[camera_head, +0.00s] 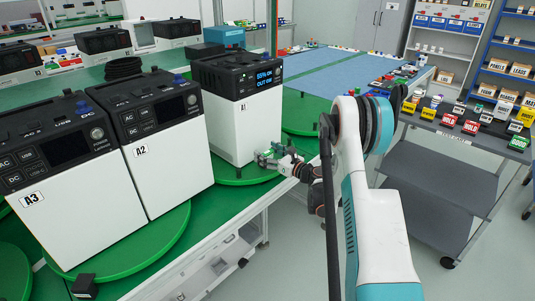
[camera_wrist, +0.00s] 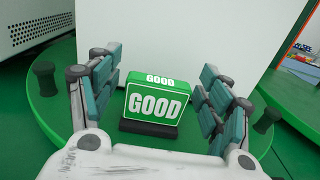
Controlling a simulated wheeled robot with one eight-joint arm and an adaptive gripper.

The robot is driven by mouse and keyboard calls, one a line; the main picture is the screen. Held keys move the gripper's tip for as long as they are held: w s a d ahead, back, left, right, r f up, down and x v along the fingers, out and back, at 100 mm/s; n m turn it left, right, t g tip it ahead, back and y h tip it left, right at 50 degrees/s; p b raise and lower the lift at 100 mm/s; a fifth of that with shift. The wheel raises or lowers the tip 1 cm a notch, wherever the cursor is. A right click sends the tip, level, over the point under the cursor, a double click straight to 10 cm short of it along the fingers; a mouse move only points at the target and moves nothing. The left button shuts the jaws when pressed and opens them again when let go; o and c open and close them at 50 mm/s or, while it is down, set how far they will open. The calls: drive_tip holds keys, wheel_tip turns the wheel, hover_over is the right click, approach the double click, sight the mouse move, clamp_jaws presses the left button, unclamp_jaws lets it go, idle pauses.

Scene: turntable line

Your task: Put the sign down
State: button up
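The green sign (camera_wrist: 157,103) with white GOOD lettering and a black base stands upright on the green turntable (camera_wrist: 60,100), in front of a white unit wall (camera_wrist: 160,35). My gripper (camera_wrist: 160,65) is open, with its teal-padded fingers on both sides of the sign and a visible gap on each side. In the head view my gripper (camera_head: 276,156) is low at the front of the white unit marked A1 (camera_head: 238,125), over the rim of its turntable (camera_head: 235,176). The sign cannot be made out clearly there.
Units A2 (camera_head: 160,155) and A3 (camera_head: 75,210) stand on another green turntable (camera_head: 150,245) at the left. Dark pegs (camera_wrist: 45,78) stand near the turntable rim. A grey cart (camera_head: 450,160) with several signs, including red HOLD ones, is at the right.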

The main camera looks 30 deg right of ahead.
drive_tip(key=shift+s+r, duration=0.1)
drive_tip(key=shift+r, duration=0.1)
drive_tip(key=p+v, duration=0.2)
drive_tip(key=v, duration=1)
drive_tip(key=shift+c, duration=0.6)
idle(1.6)
